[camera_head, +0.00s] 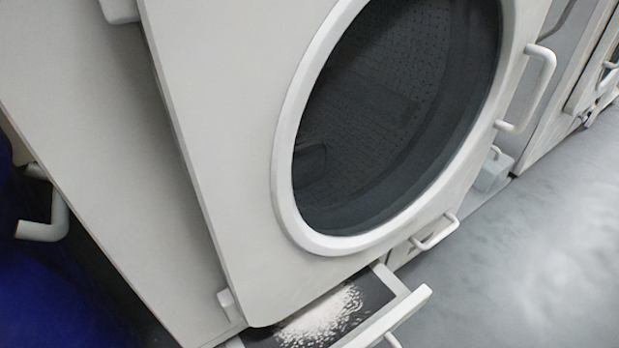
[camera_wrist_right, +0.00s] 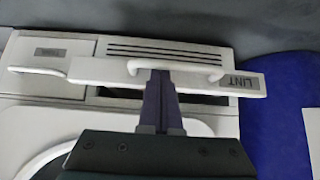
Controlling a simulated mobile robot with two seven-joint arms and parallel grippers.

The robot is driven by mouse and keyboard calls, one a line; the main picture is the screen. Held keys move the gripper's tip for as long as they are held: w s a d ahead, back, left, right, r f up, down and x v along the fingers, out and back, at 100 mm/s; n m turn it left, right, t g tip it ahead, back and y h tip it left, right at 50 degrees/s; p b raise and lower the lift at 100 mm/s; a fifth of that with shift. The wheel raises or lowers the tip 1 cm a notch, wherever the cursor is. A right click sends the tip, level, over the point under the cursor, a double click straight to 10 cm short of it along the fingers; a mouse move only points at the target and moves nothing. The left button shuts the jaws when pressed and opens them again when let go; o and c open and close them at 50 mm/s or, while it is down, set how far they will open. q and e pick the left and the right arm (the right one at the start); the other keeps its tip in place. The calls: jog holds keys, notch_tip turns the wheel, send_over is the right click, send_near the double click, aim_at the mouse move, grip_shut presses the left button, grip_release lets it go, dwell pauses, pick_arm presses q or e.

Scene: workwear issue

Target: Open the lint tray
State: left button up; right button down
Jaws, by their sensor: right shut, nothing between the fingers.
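The lint tray (camera_head: 402,312) sticks out at the bottom of the white dryer in the head view, pulled out with its inside showing. Pale lint (camera_head: 322,318) lies on its dark bottom. In the right wrist view the tray front (camera_wrist_right: 100,71) carries a LINT label (camera_wrist_right: 240,82) and a white bar handle (camera_wrist_right: 205,66). My right gripper (camera_wrist_right: 160,78) is shut with nothing between its fingers; its fingertips overlap the handle's middle in the picture. I cannot tell whether they touch it. My left gripper is in neither view.
The dryer's round door (camera_head: 290,170) with dark glass is shut above the tray. A closed panel with a handle (camera_head: 436,233) is beside the tray. A blue thing (camera_head: 50,290) is at lower left. The grey floor (camera_head: 530,270) at right is clear.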

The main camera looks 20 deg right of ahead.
jog(key=s+d+p, duration=0.1)
jog(key=s+d, duration=0.3)
jog(key=s, duration=0.9)
jog(key=shift+f+p, duration=0.25)
jog(key=shift+p, duration=0.15)
jog(key=shift+w+d+r, duration=0.1)
